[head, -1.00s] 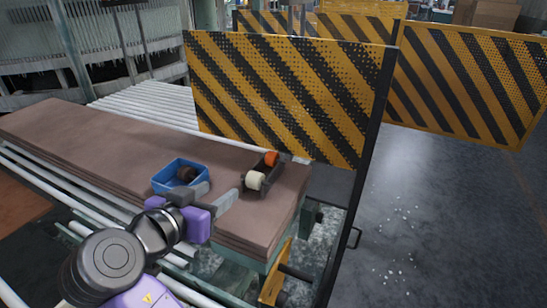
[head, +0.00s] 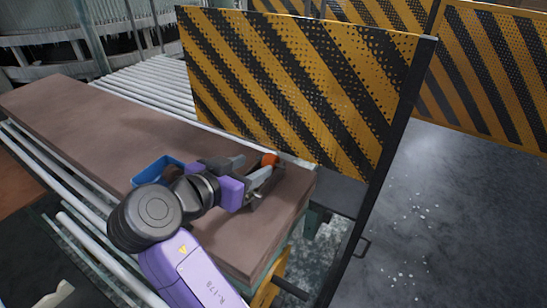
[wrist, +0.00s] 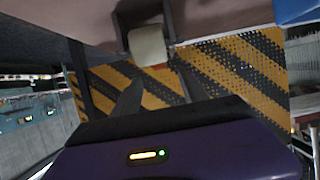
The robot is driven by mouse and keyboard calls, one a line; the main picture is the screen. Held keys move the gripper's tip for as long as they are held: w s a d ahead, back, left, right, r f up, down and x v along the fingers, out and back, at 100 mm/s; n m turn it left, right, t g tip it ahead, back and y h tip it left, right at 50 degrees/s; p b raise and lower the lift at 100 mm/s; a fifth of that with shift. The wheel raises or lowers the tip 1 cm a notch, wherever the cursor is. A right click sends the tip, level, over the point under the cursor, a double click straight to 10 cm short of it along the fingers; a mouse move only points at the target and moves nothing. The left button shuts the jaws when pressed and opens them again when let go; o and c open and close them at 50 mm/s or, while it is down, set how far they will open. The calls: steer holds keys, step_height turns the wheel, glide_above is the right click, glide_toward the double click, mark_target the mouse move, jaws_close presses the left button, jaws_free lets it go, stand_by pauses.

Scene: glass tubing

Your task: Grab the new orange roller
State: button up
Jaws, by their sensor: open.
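The orange roller (head: 269,160) sits at the far end of a dark holder (head: 272,186) on the brown stacked boards. My gripper (head: 256,167) is open above the holder, its fingers pointing toward the orange roller; I cannot tell whether they touch anything. In the wrist view, the cream roller (wrist: 147,45) shows in the holder beyond my open gripper (wrist: 157,70), with a thin reddish-orange edge beside it. In the head view my gripper hides the cream roller.
A blue bin (head: 153,171) stands left of my gripper, its contents hidden by my arm. A yellow-and-black striped barrier (head: 300,85) rises behind the boards (head: 95,130). The boards' left part is bare. White conveyor rollers (head: 165,85) lie behind.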

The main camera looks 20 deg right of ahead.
mark_target(268, 158)
steer(key=p+x, duration=0.2)
steer(key=x, duration=0.3)
steer(key=shift+d, duration=0.2)
steer(key=shift+w+d+f, duration=0.2)
steer(key=shift+w+d, duration=0.1)
jaws_close()
